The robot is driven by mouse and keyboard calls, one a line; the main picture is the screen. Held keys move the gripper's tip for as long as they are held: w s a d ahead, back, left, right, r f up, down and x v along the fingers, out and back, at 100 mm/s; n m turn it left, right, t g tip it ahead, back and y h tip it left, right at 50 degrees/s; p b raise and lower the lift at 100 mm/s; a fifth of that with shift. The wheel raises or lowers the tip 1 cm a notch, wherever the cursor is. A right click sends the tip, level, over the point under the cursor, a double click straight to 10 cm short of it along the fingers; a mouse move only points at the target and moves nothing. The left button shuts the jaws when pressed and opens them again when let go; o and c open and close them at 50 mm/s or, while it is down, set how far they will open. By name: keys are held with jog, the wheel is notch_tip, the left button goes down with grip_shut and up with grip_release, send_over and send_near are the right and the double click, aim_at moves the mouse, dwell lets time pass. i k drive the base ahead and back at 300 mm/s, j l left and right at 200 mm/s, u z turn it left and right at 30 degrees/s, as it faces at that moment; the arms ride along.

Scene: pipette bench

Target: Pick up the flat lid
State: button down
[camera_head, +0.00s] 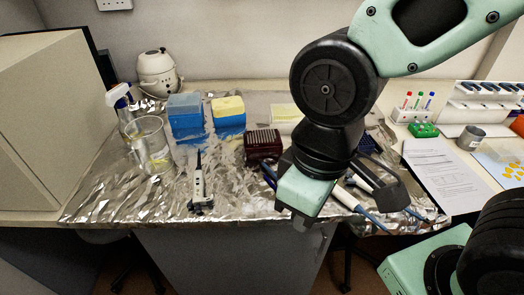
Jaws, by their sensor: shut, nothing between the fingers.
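I cannot pick out a separate flat lid with certainty; part of the bench behind my arm is hidden. A blue box (186,116) and a blue box with a yellow top (228,117) stand at the back of the foil-covered bench. A dark red tip rack (263,145) stands right of them, and a pale yellow-green flat-topped box (286,114) is partly hidden behind my arm. My gripper (303,224) hangs over the front edge of the bench, right of the middle, pointing down. It is shut and holds nothing.
A glass beaker (150,147), a spray bottle (122,103) and a pipette (199,184) stand or lie on the left. More pipettes (350,199) lie beneath my arm. Paper sheets (445,172) and a green tube rack (424,130) are at the right. Foil at front left is clear.

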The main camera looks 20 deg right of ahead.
aim_at(500, 152)
jog(key=z, duration=1.95)
jog(key=u, duration=1.95)
jog(key=k+z, duration=0.6)
jog(key=k, duration=0.15)
jog(key=i+l+z, duration=0.3)
jog(key=i+l, duration=0.25)
jog(key=i+l+z, duration=0.35)
jog(key=i+l, duration=0.15)
jog(key=i, duration=0.1)
